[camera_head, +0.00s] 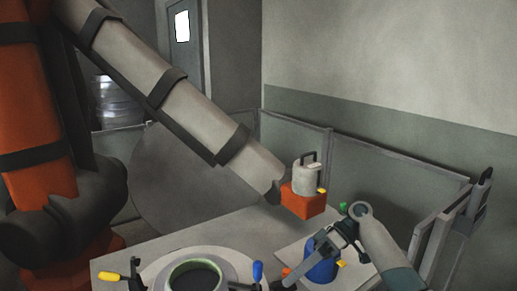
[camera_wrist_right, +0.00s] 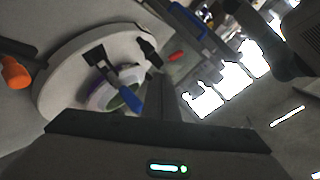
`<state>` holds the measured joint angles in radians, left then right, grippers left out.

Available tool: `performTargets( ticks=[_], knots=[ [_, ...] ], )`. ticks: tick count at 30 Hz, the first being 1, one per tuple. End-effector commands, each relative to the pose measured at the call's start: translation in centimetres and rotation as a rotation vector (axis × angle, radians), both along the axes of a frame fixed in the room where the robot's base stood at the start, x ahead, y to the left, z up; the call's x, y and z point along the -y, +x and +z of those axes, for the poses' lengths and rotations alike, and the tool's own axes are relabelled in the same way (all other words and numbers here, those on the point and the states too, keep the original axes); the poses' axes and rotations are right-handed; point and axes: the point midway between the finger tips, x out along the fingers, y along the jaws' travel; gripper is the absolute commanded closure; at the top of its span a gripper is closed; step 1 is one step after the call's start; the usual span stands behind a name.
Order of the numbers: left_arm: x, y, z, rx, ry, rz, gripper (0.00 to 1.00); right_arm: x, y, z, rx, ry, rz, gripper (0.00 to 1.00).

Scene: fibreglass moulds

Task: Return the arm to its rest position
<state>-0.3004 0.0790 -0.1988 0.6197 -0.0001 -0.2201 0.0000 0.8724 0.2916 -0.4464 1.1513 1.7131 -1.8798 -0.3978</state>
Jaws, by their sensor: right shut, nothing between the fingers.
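My right arm comes in from the lower right of the head view. The gripper is shut with nothing held. In the right wrist view the narrow dark fingers (camera_wrist_right: 166,98) stand together in front of a round mould. This mould (camera_head: 212,262) has a green inner rim and lies on the table to the left of the gripper. It also shows in the right wrist view (camera_wrist_right: 62,75). My left gripper is not in view.
The grey table (camera_head: 165,243) carries clamps with a yellow handle (camera_head: 109,276) and a blue handle (camera_head: 258,271) by the mould. A grey canister (camera_head: 303,178) on an orange block (camera_head: 303,201) shows behind. A large orange and grey industrial arm (camera_head: 170,85) spans the left. Fence panels (camera_head: 385,185) stand behind.

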Motion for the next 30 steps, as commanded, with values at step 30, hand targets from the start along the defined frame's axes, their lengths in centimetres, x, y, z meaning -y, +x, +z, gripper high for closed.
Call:
performTargets(
  ticks=[30],
  knots=[
    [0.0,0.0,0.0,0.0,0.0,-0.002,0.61,0.0,-19.8,-26.7,0.114,-0.52,-0.403,1.0]
  ],
)
